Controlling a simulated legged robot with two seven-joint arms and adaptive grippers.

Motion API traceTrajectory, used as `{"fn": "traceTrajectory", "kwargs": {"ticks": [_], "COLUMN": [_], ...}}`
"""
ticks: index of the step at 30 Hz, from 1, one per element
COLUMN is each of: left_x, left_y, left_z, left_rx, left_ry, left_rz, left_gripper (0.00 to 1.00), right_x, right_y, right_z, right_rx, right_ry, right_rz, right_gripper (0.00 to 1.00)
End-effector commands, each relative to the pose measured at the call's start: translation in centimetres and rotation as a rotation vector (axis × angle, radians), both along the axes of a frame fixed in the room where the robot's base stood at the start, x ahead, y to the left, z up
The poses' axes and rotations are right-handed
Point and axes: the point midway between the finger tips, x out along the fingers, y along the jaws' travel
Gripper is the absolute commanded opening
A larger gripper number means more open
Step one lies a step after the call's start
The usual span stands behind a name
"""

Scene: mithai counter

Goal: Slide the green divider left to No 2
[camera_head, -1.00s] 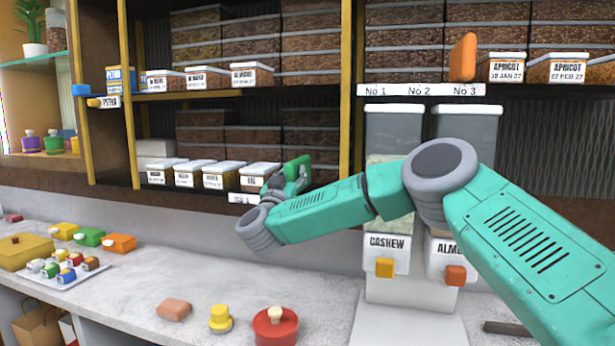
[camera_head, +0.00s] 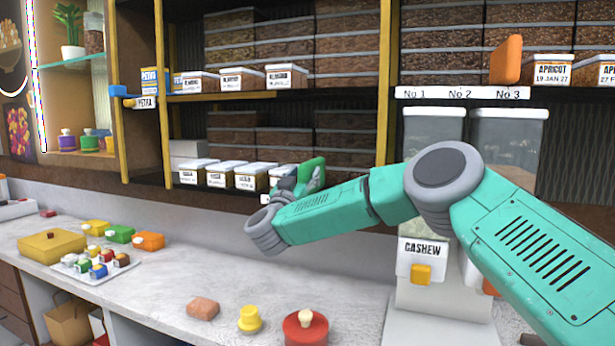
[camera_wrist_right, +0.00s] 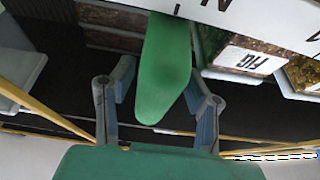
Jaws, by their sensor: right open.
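The green divider (camera_head: 313,174) stands at the front of the lower shelf, just right of the white-lidded boxes. My right gripper (camera_head: 286,187) is at the divider, partly hidden by its own arm. In the right wrist view the divider (camera_wrist_right: 163,75) reaches down between the two fingers of my open gripper (camera_wrist_right: 160,85), with gaps showing near the fingertips. A white number strip (camera_wrist_right: 262,14) shows beside the divider, its lettering cut off. In the head view my arm hides most of that strip, so the divider's number cannot be read. My left gripper is not in view.
An orange divider (camera_head: 506,60) stands by the upper No 1 to No 3 strip (camera_head: 463,93). A blue divider (camera_head: 119,90) is at the left shelf. A fig box (camera_wrist_right: 249,56) sits close beside the gripper. Dispensers (camera_head: 432,150) stand behind my forearm.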

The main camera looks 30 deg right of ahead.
Motion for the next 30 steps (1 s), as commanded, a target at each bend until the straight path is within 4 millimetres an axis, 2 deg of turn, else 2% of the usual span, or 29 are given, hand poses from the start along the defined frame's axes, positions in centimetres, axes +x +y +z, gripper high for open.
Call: {"fn": "traceTrajectory", "kwargs": {"ticks": [5, 18, 23, 30], "left_x": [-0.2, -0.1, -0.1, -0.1], "left_y": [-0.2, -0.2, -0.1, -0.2], "left_z": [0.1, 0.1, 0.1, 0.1], "left_rx": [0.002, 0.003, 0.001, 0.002], "left_ry": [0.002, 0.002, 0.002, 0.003], "left_rz": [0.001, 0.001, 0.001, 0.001], "left_gripper": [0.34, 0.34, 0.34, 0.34], "right_x": [-1.4, -6.4, -7.2, -7.2], "right_y": [1.0, 6.6, 7.5, 7.4], "right_z": [-0.9, -4.3, -4.7, -4.8], "right_rx": [0.003, 0.005, 0.005, 0.007], "right_ry": [0.001, 0.000, -0.001, -0.001], "right_rz": [0.003, 0.002, 0.001, 0.000], "right_gripper": [0.43, 0.43, 0.43, 0.43]}}
